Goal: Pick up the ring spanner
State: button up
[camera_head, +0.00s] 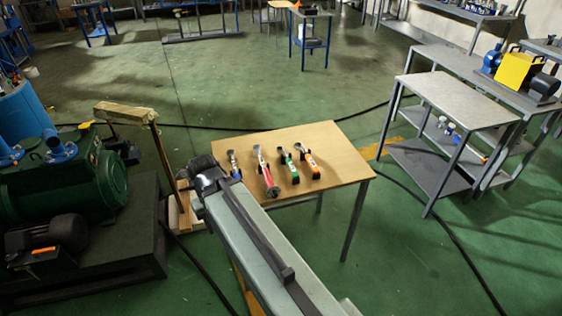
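Several hand tools lie side by side on a small wooden table (335,148). One has a blue handle (234,165), one a red handle (268,178), one a green handle (290,168) and one an orange handle (309,162). They are too small for me to tell which is the ring spanner. My arm reaches from the bottom of the picture to the table's left edge. My gripper (203,167) is a dark shape at its end, left of the blue-handled tool. Its fingers are not clear, and I cannot tell whether it touches anything.
A green machine (105,185) on a dark base stands at the left. A wooden post (162,160) stands close to my gripper. A grey metal table (455,98) is at the right. Black cables (440,218) cross the green floor, which is open behind the wooden table.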

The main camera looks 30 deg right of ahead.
aim_at(311, 162)
jog(key=u, duration=0.15)
jog(key=i, duration=1)
jog(key=z, duration=0.1)
